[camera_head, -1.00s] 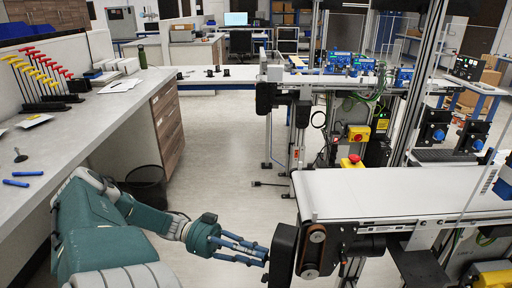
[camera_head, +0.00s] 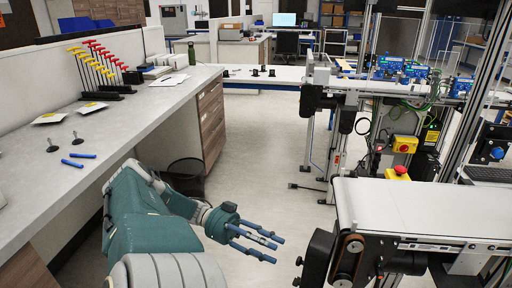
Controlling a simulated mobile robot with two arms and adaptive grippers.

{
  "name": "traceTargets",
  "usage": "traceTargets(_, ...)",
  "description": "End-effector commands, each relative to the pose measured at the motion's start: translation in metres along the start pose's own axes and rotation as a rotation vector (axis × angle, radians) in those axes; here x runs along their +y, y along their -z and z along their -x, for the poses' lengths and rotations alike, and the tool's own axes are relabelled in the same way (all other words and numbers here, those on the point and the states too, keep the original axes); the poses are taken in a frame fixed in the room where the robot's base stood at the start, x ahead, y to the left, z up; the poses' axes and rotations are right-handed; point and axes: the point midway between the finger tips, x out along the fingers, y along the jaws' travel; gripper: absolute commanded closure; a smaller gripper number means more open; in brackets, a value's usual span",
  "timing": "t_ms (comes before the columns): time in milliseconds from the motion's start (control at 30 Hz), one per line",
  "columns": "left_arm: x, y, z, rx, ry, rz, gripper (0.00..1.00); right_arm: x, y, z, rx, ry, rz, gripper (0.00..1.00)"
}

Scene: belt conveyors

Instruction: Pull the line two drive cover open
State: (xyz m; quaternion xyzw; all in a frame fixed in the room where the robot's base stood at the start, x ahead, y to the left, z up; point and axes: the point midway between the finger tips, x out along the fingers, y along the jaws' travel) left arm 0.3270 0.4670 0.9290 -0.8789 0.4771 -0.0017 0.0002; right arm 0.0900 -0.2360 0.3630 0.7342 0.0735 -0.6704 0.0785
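The near conveyor (camera_head: 420,208) stands at the right, with a white belt top. At its near left end a black rounded cover (camera_head: 316,260) stands out to the left of a drive belt and pulleys (camera_head: 349,257), which show uncovered. I cannot tell whether this is the line two cover; no label is readable. My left gripper (camera_head: 279,250) is left of the black cover, with a gap between them in the picture. Its blue-grey fingers are spread apart and hold nothing. My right gripper does not show.
A long grey bench (camera_head: 110,135) with hex keys, papers and blue pens runs along the left. A black bin (camera_head: 187,172) stands beside it. A red and yellow stop button (camera_head: 397,173) sits by the conveyor. The floor (camera_head: 262,150) between bench and conveyors is clear.

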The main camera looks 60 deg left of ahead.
Motion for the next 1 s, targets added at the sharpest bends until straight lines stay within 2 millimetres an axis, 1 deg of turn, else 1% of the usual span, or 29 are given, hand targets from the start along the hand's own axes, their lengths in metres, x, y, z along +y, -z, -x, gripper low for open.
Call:
traceTargets(33,-0.002,-0.001,0.011,-0.001,0.005,-0.005,0.62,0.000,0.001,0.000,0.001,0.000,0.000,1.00)
traceTargets(133,-0.001,0.000,0.030,0.000,0.004,-0.003,0.62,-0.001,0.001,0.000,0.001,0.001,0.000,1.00)
traceTargets(333,-0.002,0.001,0.050,0.003,0.002,-0.005,0.62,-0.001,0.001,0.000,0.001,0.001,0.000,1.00)
traceTargets(500,-0.001,0.001,0.056,0.003,0.001,-0.003,0.62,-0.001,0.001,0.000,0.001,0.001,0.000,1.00)
traceTargets(1000,-0.001,0.001,0.057,0.003,0.000,-0.002,0.62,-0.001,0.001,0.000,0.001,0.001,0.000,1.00)
